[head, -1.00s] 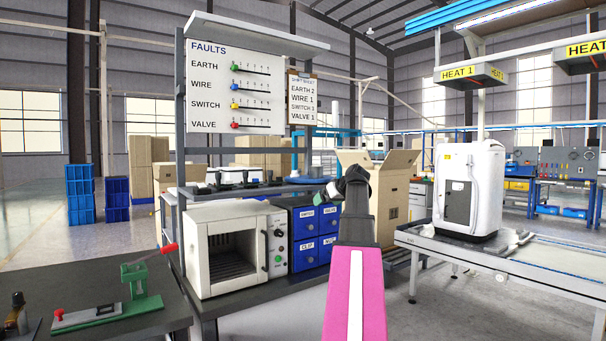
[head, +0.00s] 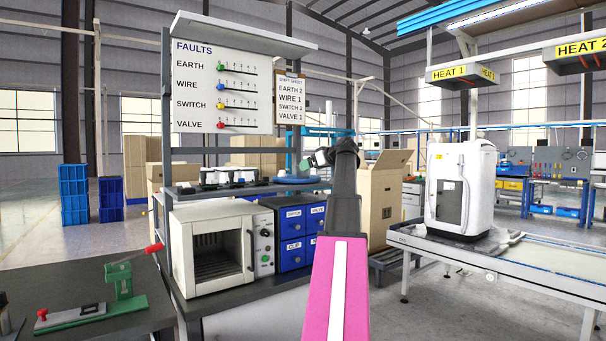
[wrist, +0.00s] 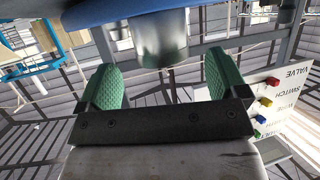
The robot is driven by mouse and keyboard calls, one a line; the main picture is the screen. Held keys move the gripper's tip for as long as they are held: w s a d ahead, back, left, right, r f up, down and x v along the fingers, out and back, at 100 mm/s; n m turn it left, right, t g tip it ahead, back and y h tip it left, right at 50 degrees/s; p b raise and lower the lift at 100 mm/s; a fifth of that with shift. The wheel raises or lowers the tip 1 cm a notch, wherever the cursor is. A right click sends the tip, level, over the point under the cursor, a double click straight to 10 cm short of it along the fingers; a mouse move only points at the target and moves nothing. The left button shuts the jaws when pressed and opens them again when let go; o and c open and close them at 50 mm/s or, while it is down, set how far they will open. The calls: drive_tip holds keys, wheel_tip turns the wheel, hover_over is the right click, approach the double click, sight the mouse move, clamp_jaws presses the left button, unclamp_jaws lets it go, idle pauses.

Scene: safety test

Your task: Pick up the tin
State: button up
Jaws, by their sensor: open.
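The tin is a plain metallic cylinder (wrist: 163,42) in the wrist view, which shows the place upside down. It meets the blue round plate (wrist: 100,10) and appears to stand upright on it. My gripper (wrist: 160,62) is open, its two green-padded fingers apart and empty. The tin shows in line with the gap, near the fingertips; I cannot tell whether it is between them. In the head view my gripper (head: 312,160) is by the shelf, just above the blue plate (head: 297,180). I cannot make out the tin there.
The faults board (head: 220,85) rises behind the shelf, and a clipboard (head: 291,99) hangs beside it. Below the shelf are a white oven (head: 212,247) and blue drawers (head: 293,255). A cardboard box (head: 383,205) stands to the right, and a hand press (head: 122,280) at lower left.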

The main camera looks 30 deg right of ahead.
drive_tip(key=x, duration=0.5)
drive_tip(key=shift+f, duration=0.15)
drive_tip(key=shift+s, duration=0.1)
drive_tip(key=shift+c, duration=0.3)
drive_tip(key=c, duration=1)
